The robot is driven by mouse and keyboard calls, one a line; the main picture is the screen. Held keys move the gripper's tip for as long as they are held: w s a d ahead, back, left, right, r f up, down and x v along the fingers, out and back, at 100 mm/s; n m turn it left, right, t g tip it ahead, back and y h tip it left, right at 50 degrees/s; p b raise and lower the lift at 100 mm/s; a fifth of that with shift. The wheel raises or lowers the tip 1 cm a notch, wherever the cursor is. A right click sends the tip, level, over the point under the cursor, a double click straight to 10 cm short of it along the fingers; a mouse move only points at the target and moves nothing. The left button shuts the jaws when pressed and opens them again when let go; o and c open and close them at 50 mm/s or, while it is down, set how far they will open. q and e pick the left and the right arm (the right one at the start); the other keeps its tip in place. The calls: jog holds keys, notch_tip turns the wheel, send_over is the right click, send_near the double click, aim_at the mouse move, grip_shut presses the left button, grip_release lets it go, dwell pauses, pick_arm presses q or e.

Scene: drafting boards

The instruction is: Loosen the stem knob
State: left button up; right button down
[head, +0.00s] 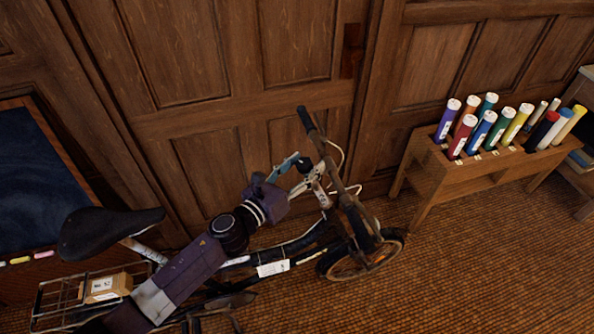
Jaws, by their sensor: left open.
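A bicycle stands before the panelled wall, with its handlebar (307,121) at centre and its front wheel (362,258) to the right. A small dark rounded part, which looks like the stem knob (303,164), shows near the top of the stem. My left gripper (302,176) reaches in from the lower left on a purple arm. Its jaws are open, with a teal finger close beside the dark part; whether they touch cannot be told. The gripper and stem partly hide each other's details. My right gripper is not in view.
The black saddle (108,232) and a rear rack with a brown box (104,287) are at lower left. A wooden stand (440,183) with several coloured tubes is at right. A dark blue board (40,185) with chalks is at left. Carpet is clear at lower right.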

pick_arm(q)
jog(key=v, duration=1.2)
